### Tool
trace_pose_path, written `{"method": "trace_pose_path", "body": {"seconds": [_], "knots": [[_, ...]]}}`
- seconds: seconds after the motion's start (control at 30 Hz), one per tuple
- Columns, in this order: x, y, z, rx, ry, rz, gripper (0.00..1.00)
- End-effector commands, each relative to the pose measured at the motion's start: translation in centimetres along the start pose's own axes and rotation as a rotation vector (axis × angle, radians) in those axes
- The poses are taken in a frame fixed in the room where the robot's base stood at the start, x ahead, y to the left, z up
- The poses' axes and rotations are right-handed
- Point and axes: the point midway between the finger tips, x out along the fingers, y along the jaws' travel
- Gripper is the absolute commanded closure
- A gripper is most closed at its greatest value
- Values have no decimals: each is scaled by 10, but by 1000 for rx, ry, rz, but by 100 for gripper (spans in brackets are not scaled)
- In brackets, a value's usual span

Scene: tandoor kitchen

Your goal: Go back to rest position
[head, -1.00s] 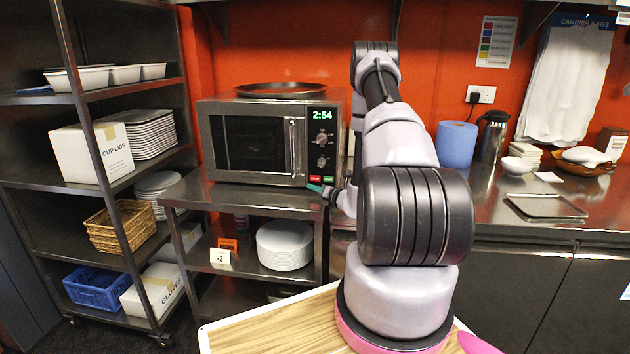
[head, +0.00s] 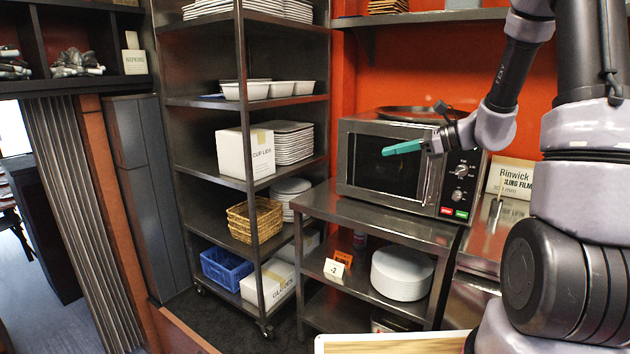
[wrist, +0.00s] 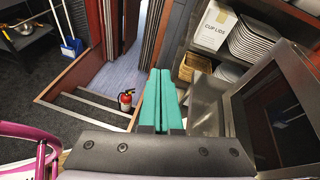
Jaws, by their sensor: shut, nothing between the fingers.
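My gripper (head: 403,147) has teal fingers and is in front of the microwave (head: 375,162) in the head view, pointing left. In the wrist view my gripper (wrist: 158,75) shows its two teal fingers side by side, shut with nothing between them. My arm is raised and folded at the right of the head view. The microwave stands on a steel stand with its door closed. Part of it also shows at the right of the wrist view (wrist: 285,115).
A steel shelf rack (head: 243,100) holds trays, a cup lids box (head: 245,153), a wicker basket (head: 254,220) and a blue crate (head: 227,267). The wrist view shows a red fire extinguisher (wrist: 126,101) by some steps. Plates (head: 402,272) sit under the microwave.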

Motion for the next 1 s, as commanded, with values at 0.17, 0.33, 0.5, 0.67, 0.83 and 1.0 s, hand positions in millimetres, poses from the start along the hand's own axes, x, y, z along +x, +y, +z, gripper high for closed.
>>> {"method": "trace_pose_path", "body": {"seconds": [0.17, 0.33, 0.5, 0.67, 0.83, 1.0], "knots": [[-18, 65, 44, -343, 159, 164, 100], [-48, 116, 64, -675, 325, 286, 100], [-86, 151, 75, -1013, 504, 368, 100], [-125, 171, 83, -1319, 679, 408, 100], [-157, 180, 92, -1557, 829, 420, 100], [-172, 182, 96, -1661, 901, 420, 100]]}}
